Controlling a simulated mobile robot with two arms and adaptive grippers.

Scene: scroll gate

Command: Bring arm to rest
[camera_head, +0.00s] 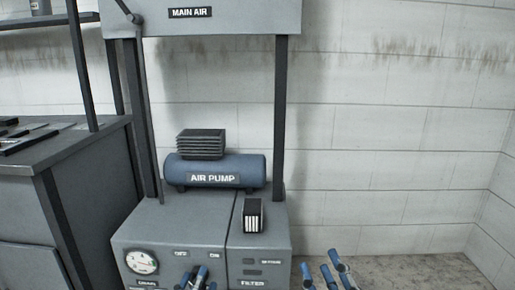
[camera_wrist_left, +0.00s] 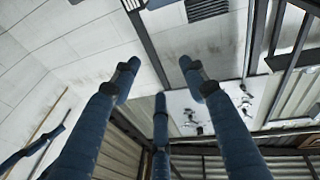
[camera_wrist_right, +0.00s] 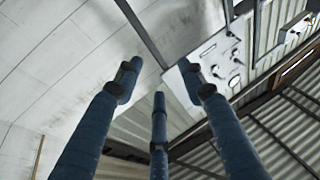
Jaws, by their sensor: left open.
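My left gripper (camera_head: 197,279) shows at the bottom edge of the head view, in front of the grey air pump cabinet (camera_head: 180,222). In the left wrist view its blue fingers (camera_wrist_left: 158,88) are spread with nothing between them. My right gripper (camera_head: 327,272) is at the bottom edge of the head view, right of the cabinet and in front of the wall and floor. In the right wrist view its blue fingers (camera_wrist_right: 156,86) are also spread and empty. Both hands are cut off below in the head view, and the arms behind them are hidden.
A blue air pump (camera_head: 213,171) stands on the cabinet, with a small black-and-white block (camera_head: 253,215) near it and a round gauge (camera_head: 141,262) on its front. A dark workbench (camera_head: 75,165) stands at the left. The white brick wall (camera_head: 400,130) at the right is clear.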

